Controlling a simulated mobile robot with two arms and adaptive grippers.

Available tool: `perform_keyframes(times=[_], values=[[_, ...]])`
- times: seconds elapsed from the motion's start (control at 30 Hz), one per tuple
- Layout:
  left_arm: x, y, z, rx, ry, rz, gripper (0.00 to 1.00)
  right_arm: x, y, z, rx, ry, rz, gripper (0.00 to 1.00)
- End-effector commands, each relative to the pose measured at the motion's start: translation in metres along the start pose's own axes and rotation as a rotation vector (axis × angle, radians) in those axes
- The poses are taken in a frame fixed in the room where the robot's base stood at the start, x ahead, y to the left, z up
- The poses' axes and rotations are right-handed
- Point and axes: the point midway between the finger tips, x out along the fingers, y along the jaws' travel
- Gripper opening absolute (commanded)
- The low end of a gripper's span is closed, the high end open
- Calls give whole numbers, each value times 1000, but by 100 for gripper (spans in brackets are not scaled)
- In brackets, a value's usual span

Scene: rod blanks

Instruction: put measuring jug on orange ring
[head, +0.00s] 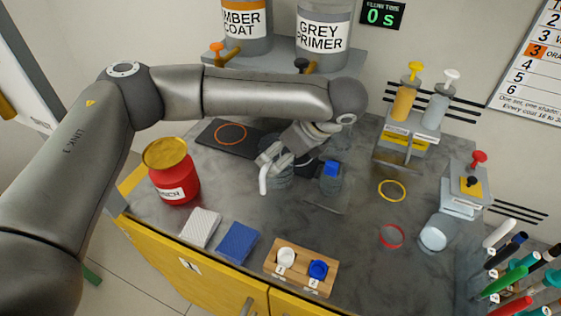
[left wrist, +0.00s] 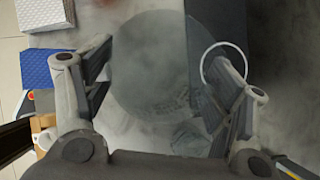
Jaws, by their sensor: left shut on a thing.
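The orange ring (head: 231,125) lies on a dark mat (head: 212,140) behind and left of the jug, empty. My right gripper is not in view.
A red can (head: 173,175) stands at the left. A yellow ring (head: 392,182) and red ring (head: 391,243) lie empty at the right. A wooden block (head: 301,273) holds two small pots in front.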

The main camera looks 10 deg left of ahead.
Motion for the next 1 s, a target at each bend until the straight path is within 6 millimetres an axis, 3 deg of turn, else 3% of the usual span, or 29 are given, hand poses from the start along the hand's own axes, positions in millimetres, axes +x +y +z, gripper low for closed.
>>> perform_keyframes(times=[0.37,0.53,0.9,0.93,1.0], values=[[33,-15,-1,1,-1,0,52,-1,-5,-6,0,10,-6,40],[53,-14,-16,2,-1,-2,52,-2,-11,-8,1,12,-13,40],[57,-14,-19,2,0,-2,52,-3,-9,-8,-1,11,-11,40],[58,-14,-19,2,0,-2,80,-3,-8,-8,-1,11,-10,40],[57,-14,-19,2,0,-3,86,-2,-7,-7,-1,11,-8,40]])
